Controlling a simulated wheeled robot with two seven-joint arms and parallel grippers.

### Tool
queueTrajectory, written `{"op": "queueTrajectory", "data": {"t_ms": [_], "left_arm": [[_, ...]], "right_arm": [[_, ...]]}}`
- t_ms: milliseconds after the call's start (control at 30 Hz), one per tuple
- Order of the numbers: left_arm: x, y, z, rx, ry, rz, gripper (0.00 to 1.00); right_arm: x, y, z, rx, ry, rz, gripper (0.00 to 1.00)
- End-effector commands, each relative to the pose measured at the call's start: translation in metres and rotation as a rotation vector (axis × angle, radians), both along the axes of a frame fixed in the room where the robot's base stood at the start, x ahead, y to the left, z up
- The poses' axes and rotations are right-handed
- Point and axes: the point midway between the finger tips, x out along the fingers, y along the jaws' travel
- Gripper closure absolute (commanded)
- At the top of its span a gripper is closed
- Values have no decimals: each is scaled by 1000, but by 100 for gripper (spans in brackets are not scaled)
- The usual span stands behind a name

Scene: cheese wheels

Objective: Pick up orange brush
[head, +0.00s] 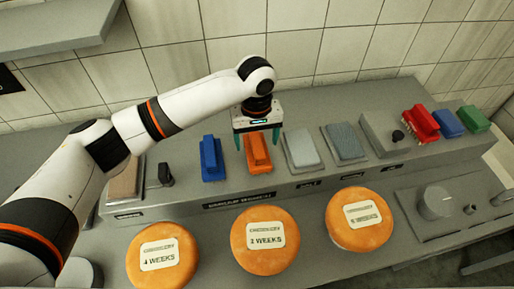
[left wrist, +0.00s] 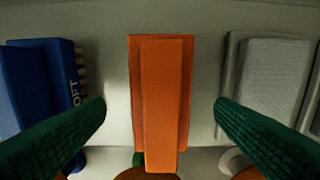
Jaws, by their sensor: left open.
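The orange brush (head: 257,153) lies on the raised grey shelf, between a blue brush and a light grey pad. In the left wrist view the orange brush (left wrist: 164,105) lies lengthwise in the middle of the picture. My left gripper (head: 258,143) is over the brush, with its green fingers spread to either side of it. In the left wrist view the open fingers of my left gripper (left wrist: 160,118) stand apart from the brush, with a gap on both sides. My right gripper is not in view.
The blue brush (head: 211,160) is left of the orange one, and the light grey pad (head: 301,148) is right. Several orange cheese wheels (head: 265,255) lie in front of the shelf (head: 180,196). A red brush (head: 421,124) is farther right. A tiled wall (head: 340,45) stands behind.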

Motion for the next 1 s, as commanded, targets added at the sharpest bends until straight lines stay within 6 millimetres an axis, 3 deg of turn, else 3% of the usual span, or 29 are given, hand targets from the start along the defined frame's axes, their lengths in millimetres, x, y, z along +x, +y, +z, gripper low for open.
{"op": "queueTrajectory", "data": {"t_ms": [100,233,500,833,1000], "left_arm": [[0,-1,-16,4,3,1,22],[0,-1,-32,3,3,1,22],[0,-1,-38,0,1,0,22],[0,-1,-37,0,0,0,74],[0,-1,-37,-1,0,0,75]], "right_arm": [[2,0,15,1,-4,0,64],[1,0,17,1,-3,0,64],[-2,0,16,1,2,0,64],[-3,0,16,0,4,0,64],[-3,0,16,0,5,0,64]]}}
